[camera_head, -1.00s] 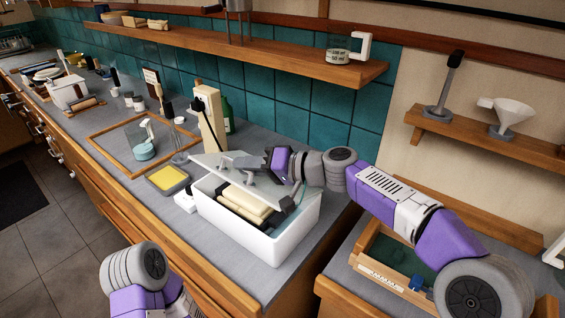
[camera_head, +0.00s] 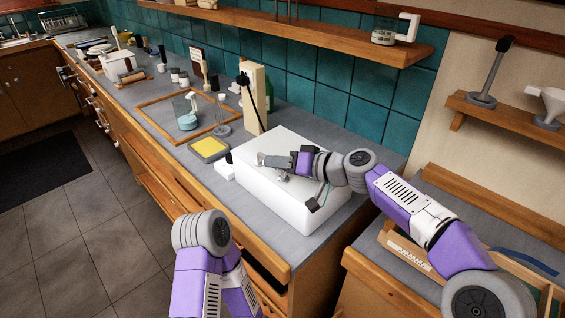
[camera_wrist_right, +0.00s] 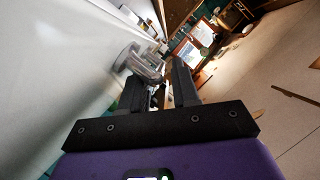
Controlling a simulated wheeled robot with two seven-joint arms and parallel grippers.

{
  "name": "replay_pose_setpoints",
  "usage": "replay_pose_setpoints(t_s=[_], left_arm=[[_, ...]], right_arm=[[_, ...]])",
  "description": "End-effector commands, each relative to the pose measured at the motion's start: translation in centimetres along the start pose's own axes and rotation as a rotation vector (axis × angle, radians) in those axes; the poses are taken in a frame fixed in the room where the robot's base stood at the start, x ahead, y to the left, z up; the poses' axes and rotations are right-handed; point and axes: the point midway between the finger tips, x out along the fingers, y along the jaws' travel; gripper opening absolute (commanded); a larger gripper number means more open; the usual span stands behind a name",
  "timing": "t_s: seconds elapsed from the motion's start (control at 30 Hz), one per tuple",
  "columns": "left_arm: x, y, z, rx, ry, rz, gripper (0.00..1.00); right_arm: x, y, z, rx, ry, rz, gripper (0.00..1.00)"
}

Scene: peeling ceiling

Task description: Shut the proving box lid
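The white proving box (camera_head: 262,198) stands on the grey counter. Its white lid (camera_head: 274,142) lies across the top and hides the inside; I cannot tell whether its edges are fully seated. My right gripper (camera_head: 275,161) is low over the lid, beside a small metal handle (camera_head: 283,176). In the right wrist view, the gripper's two dark fingers (camera_wrist_right: 158,92) are apart with a gap between them. The metal handle (camera_wrist_right: 143,64) shows just beyond them, against the pale lid surface. My left arm rises at the bottom of the head view, but its gripper is out of sight.
A tall wooden block (camera_head: 252,97) stands behind the box. A yellow-topped tray (camera_head: 209,148) and a wooden frame (camera_head: 160,128) lie to its left. A shelf (camera_head: 330,37) runs along the tiled wall above. A wooden tray (camera_head: 407,252) is on the right counter.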

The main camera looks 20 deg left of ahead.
Motion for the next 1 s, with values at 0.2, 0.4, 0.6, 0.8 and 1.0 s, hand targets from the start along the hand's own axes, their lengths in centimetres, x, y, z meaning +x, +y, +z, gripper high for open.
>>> replay_pose_setpoints(t_s=[0.2,0.4,0.6,0.8,1.0], left_arm=[[0.0,0.0,0.0,0.000,0.000,0.000,0.51],[0.0,0.0,0.0,0.000,0.000,0.000,0.51],[-0.2,0.1,0.0,0.000,0.000,0.000,0.51],[-0.4,0.1,0.0,0.000,0.000,0.000,0.51],[-0.5,0.2,0.0,0.000,0.000,0.000,0.51]], right_arm=[[-0.1,0.1,-0.1,0.001,0.002,0.002,0.40],[-0.7,0.2,-0.1,0.001,0.004,0.004,0.40],[-3.9,0.2,-0.2,0.002,0.006,0.006,0.40],[-6.7,0.1,-0.1,0.001,0.004,0.003,0.40],[-7.7,0.1,0.0,0.001,0.002,0.002,0.40]])
